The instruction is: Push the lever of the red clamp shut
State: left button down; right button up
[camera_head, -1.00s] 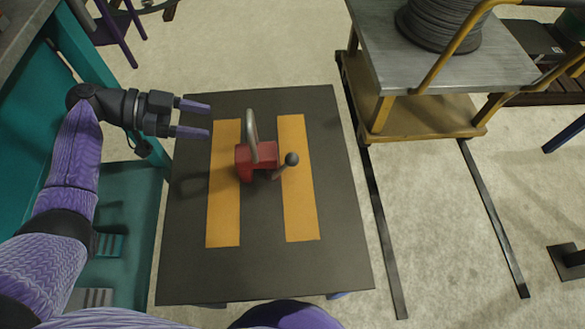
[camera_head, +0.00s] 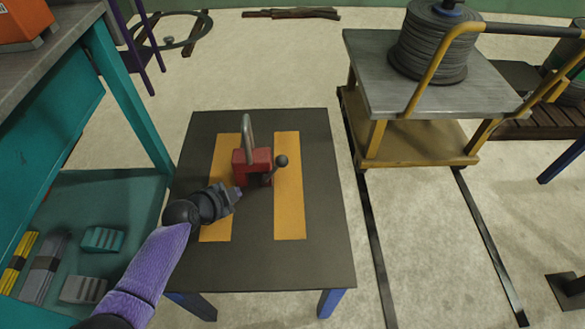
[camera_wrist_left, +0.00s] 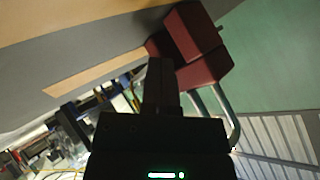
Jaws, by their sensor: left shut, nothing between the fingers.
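The red clamp (camera_head: 252,160) stands on the dark table (camera_head: 262,262) between two orange strips. Its grey curved bar (camera_head: 247,132) rises on the body, and its lever ends in a dark ball knob (camera_head: 281,160) that sticks up to the right. My left gripper (camera_head: 238,193) is shut and empty, just in front and left of the clamp, with its tips close to the body. In the left wrist view the clamp body (camera_wrist_left: 192,45) is just beyond the shut fingers (camera_wrist_left: 161,72); I cannot tell whether they touch. My right gripper is not in view.
A teal shelf unit (camera_head: 130,90) stands close on the left. A yellow cart (camera_head: 420,150) with a grey cable spool (camera_head: 430,45) stands at the back right. The table's right and front parts are clear.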

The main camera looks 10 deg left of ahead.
pick_arm(q)
jog(key=d+m+t, duration=0.1)
jog(key=d+t, duration=0.2)
jog(key=d+r+m+t+y, duration=0.1)
jog(key=d, duration=0.1)
jog(key=shift+s+d+r+m, duration=0.1)
jog(key=shift+s+d+m, duration=0.1)
jog(key=shift+s+m, duration=0.15)
jog(key=s+d+r+m+t+h, duration=0.3)
jog(key=d+r+m+t, duration=0.1)
jog(key=d, duration=0.4)
jog(key=shift+r+t+b, duration=0.3)
jog(key=shift+r+b, duration=0.05)
jog(key=shift+r, duration=0.1)
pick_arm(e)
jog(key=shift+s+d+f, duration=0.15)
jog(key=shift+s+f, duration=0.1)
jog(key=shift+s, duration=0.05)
pick_arm(q)
jog(key=shift+d, duration=0.15)
